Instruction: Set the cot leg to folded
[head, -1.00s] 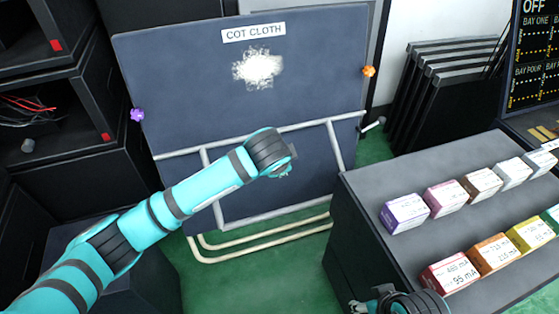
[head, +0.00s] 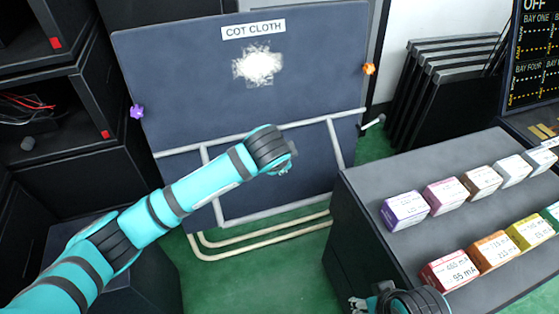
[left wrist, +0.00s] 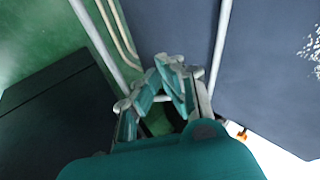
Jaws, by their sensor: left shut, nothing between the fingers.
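The cot is an upright dark blue panel labelled COT CLOTH (head: 190,85), with a pale patch near its top. Its grey tubular leg frame (head: 336,145) lies across the lower panel, with a top crossbar, two side tubes and a bottom bar. My left gripper (head: 284,168) is in front of the panel between these bars, mostly hidden behind its wrist. In the left wrist view its fingers (left wrist: 171,68) meet, shut and empty, with grey tubes on either side (left wrist: 219,45). Contact with a tube cannot be told. My right gripper (head: 362,304) shows partly at the bottom edge.
Purple (head: 137,111) and orange (head: 369,69) knobs sit at the panel's sides. A short grey handle (head: 374,122) sticks out at right. Cream tubes (head: 260,242) run low over green floor. A dark counter (head: 375,235) with coloured boxes stands right; black shelving stands left.

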